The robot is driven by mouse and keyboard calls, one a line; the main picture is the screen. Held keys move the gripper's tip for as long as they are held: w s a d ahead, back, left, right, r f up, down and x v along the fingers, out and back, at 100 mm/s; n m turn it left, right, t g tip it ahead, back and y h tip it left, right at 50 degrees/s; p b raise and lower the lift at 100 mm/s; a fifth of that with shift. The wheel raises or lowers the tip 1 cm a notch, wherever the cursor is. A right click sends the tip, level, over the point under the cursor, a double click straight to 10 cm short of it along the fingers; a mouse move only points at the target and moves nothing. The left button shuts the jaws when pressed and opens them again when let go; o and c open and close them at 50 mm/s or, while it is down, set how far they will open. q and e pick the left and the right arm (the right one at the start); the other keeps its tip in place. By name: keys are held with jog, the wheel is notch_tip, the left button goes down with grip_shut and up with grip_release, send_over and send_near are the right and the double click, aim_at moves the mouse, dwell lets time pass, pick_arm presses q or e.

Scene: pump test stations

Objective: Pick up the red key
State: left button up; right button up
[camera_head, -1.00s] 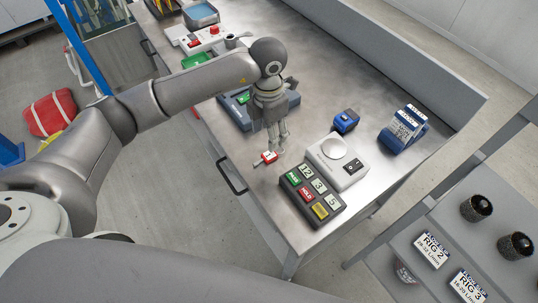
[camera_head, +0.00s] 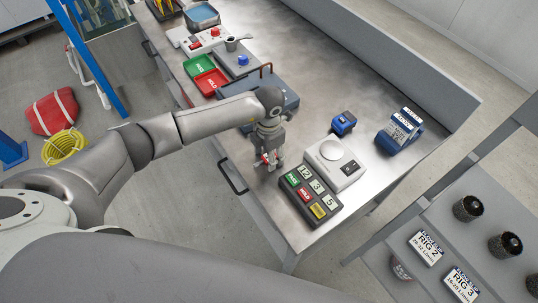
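The red key (camera_head: 265,158) is small and lies at the near edge of the steel bench, beside the button box. My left gripper (camera_head: 269,165) points down right over it. Its fingers look apart, one on each side of the key, and they partly hide it. I cannot see any clear contact between the fingers and the key. My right gripper is not in view.
The black button box (camera_head: 322,197) and a white switch unit (camera_head: 345,172) stand just right of my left gripper. The middle of the bench is clear.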

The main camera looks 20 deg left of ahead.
pick_arm(q)
jog(key=shift+c, duration=0.2)
jog(key=c, duration=1)
jog(key=shift+r, duration=0.15)
jog(key=shift+w+r, duration=0.1)
jog(key=shift+r, duration=0.1)
notch_tip(320, 180, up, 2)
jog(key=shift+r+b, duration=0.1)
jog(key=shift+b, duration=0.2)
jog(key=s+d+r+b, duration=0.2)
jog(key=s+d+r, duration=0.3)
jog(key=s+d+r+b, duration=0.2)
jog(key=s+d+r, duration=0.2)
jog(key=d+r, duration=0.1)
jog(key=shift+s+d+r, duration=0.1)
jog(key=shift+s+d, duration=0.1)
jog(key=shift+s, duration=0.15)
